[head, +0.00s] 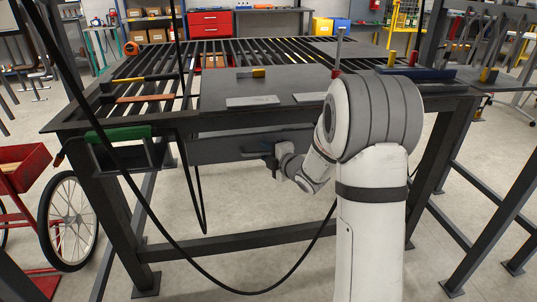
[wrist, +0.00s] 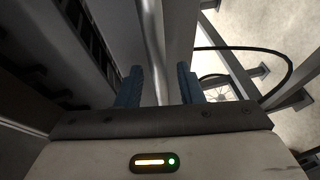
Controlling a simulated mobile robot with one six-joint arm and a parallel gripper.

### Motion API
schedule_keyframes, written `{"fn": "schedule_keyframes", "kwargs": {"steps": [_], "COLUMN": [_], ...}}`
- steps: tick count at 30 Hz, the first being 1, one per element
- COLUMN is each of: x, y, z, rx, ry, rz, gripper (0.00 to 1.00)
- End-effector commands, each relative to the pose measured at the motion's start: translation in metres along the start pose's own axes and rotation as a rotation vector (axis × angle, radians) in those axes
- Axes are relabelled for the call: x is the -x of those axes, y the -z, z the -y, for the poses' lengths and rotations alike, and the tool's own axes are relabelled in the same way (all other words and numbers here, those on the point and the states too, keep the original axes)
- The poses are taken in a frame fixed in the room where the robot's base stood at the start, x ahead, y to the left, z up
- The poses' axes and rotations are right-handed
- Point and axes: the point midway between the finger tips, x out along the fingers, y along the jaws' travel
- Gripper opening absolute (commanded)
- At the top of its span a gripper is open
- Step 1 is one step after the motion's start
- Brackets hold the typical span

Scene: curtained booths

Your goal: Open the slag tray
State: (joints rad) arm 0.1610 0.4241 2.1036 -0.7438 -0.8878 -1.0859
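The slag tray (head: 215,150) is a dark grey drawer-like box under the slatted top of the cutting table, its front panel facing me. My gripper (head: 272,160) is at the tray's front, near its dark handle (head: 252,154); my arm hides the tray's right part. In the wrist view, the handle is a shiny metal bar (wrist: 152,40) running between the two blue fingers of my gripper (wrist: 159,78). The fingers stand apart, one on each side of the bar, with gaps visible. My gripper is open around the handle, not clamped on it.
The slatted table (head: 150,75) carries metal plates and hand tools. A black hose (head: 200,285) loops low across the front. A red cart with a spoked wheel (head: 70,222) stands at left. The floor under the table is mostly open between its legs.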

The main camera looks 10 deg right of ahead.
Motion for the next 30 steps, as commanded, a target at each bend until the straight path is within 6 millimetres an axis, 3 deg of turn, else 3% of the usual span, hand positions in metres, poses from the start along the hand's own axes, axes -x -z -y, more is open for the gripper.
{"fn": "schedule_keyframes", "kwargs": {"steps": [8, 20, 30], "x": [-0.0011, -0.0007, -0.0004], "y": [-0.0002, -0.0007, -0.0012], "z": [0.0002, 0.0003, 0.0006], "rx": [-0.001, -0.001, -0.001], "ry": [0.001, 0.001, 0.002], "rz": [0.001, 0.002, 0.002], "gripper": [0.32, 0.0, 0.0]}}
